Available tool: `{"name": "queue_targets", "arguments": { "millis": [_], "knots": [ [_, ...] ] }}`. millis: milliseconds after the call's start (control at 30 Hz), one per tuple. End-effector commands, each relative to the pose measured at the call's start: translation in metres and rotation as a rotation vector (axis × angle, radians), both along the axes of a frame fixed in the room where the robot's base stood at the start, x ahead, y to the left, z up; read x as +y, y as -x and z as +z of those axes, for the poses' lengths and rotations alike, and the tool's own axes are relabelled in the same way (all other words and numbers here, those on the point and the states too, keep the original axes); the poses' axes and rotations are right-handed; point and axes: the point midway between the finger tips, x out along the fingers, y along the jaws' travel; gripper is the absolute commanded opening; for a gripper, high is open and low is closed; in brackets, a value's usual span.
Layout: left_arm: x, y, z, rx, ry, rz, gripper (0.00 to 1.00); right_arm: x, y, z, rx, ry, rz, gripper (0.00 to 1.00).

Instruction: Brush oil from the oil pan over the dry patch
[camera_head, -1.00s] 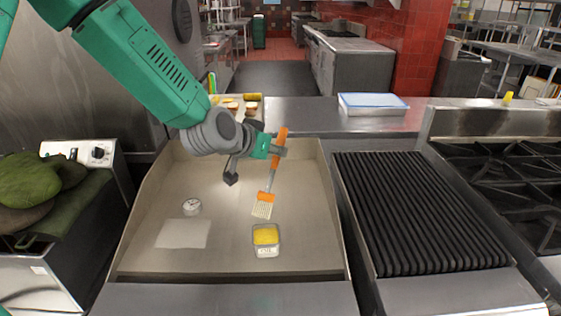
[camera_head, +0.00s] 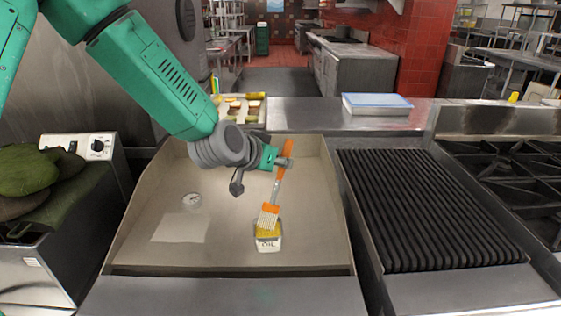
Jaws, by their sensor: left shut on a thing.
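My left gripper (camera_head: 282,162) is shut on the orange handle of the brush (camera_head: 285,150), above the griddle. The brush hangs down with its pale bristles (camera_head: 268,221) at the top of the oil pan (camera_head: 268,244), a small clear container with yellow oil and a white label. The bristles overlap the oil; I cannot tell how deep they are. The dry patch (camera_head: 180,228) is a lighter square on the griddle surface, left of the oil pan. My right gripper is not in view.
A small round white dial (camera_head: 191,200) lies on the griddle (camera_head: 225,255) above the patch. A ribbed grill (camera_head: 430,210) stands to the right. A blue-lidded tray (camera_head: 376,104) and a food tray (camera_head: 240,107) sit behind. Green cushion-like items (camera_head: 30,180) are at left.

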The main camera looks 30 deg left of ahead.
Motion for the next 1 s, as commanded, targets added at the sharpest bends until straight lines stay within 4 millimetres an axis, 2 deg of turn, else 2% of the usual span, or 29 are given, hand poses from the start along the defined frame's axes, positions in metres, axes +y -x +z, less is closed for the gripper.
{"name": "queue_targets", "arguments": {
  "millis": [1000],
  "knots": [
    [0.0005, -0.0001, -0.0069, 0.0, 0.001, -0.001, 0.0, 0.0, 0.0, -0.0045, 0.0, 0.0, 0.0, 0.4]
  ]
}}
